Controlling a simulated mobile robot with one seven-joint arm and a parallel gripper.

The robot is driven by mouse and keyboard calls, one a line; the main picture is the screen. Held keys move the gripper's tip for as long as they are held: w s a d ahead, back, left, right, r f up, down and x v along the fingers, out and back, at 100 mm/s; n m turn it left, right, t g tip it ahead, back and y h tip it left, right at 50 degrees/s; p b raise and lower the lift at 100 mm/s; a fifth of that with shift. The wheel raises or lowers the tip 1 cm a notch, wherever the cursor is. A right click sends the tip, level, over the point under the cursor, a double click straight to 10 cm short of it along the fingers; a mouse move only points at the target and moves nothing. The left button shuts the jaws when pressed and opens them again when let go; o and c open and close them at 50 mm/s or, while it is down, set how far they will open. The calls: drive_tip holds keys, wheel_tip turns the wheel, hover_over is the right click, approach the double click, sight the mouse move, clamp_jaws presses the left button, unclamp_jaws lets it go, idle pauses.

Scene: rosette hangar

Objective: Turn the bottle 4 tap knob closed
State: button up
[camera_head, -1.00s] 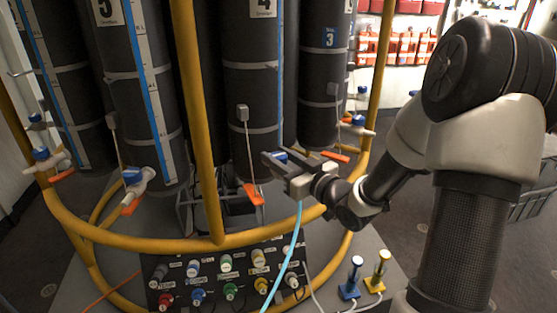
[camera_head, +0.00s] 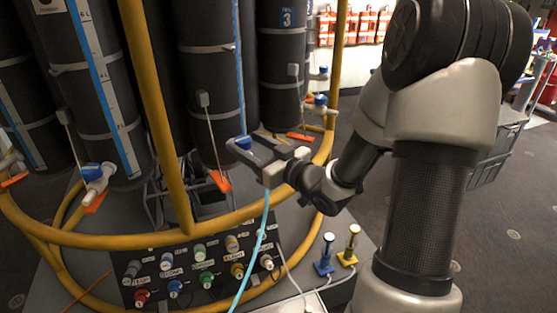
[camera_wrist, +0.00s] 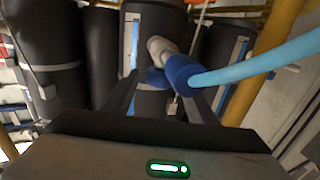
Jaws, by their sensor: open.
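Bottle 4 (camera_head: 208,75) is the tall dark cylinder left of bottle 3 (camera_head: 285,60); its number is out of frame now. Its tap shows only as a blue part (camera_head: 243,142) at my gripper's fingers in the head view. In the wrist view the tap has a pale body (camera_wrist: 160,48), a blue outlet (camera_wrist: 181,71) with a light blue hose, and a blue knob (camera_wrist: 156,79). My gripper (camera_head: 252,146) is open, with its fingers on either side of the knob (camera_wrist: 160,92). I cannot tell whether they touch it. The knob's turn position is unclear.
A yellow tube frame (camera_head: 160,110) rings the bottles, with an upright left of my gripper. The light blue hose (camera_head: 262,235) hangs below my gripper. A panel of coloured connectors (camera_head: 205,272) and two posts, blue (camera_head: 325,255) and yellow (camera_head: 349,247), stand below.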

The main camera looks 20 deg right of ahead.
drive_tip(key=p+v, duration=1)
drive_tip(key=v, duration=0.4)
drive_tip(key=shift+s+d, duration=0.25)
drive_tip(key=shift+s, duration=0.1)
